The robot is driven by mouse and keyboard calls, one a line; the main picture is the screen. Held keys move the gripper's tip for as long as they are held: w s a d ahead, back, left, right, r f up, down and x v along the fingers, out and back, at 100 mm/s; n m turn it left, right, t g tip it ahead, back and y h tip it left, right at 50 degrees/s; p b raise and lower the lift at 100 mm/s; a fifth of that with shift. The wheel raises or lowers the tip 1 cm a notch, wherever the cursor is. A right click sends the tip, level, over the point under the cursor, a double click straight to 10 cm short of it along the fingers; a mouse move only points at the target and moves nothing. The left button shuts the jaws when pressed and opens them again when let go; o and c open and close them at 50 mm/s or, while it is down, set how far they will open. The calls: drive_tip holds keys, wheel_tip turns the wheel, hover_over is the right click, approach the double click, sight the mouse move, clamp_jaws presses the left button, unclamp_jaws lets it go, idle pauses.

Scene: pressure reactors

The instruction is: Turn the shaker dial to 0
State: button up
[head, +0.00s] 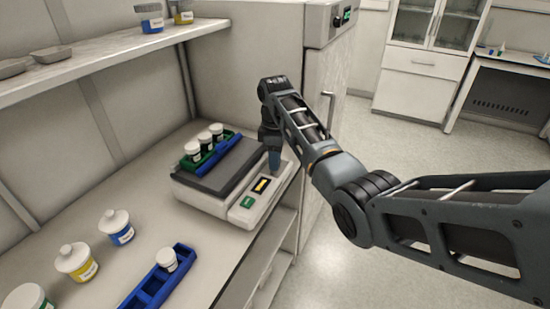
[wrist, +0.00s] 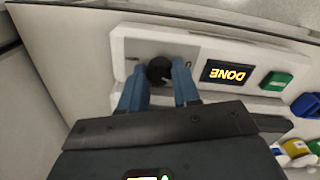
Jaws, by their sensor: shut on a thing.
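The shaker (head: 215,200) is a pale box with a dark top plate, on the bench in the head view. Its round black dial (wrist: 159,70) shows in the wrist view at the left end of the front panel. My gripper (wrist: 160,80) is shut on the dial, one blue finger on each side of it. In the head view my gripper (head: 274,160) points down at the far right end of the panel and hides the dial. The display (wrist: 228,73) reads DONE in yellow. A green button (wrist: 277,81) sits beside it. The dial's setting cannot be read.
A green rack (head: 190,163) with white-capped jars and a blue rack (head: 222,152) sit on the shaker's plate. Another blue rack (head: 140,292) with one jar and several loose jars stand on the bench in front. A shelf (head: 110,55) hangs above. A tall cabinet (head: 325,110) stands behind.

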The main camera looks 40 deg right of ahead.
drive_tip(key=n, duration=0.3)
drive_tip(key=shift+n, duration=2.2)
drive_tip(key=o, duration=0.8)
drive_tip(key=shift+c, duration=0.2)
drive_tip(key=shift+r+b, duration=0.5)
drive_tip(key=shift+r, duration=3.45)
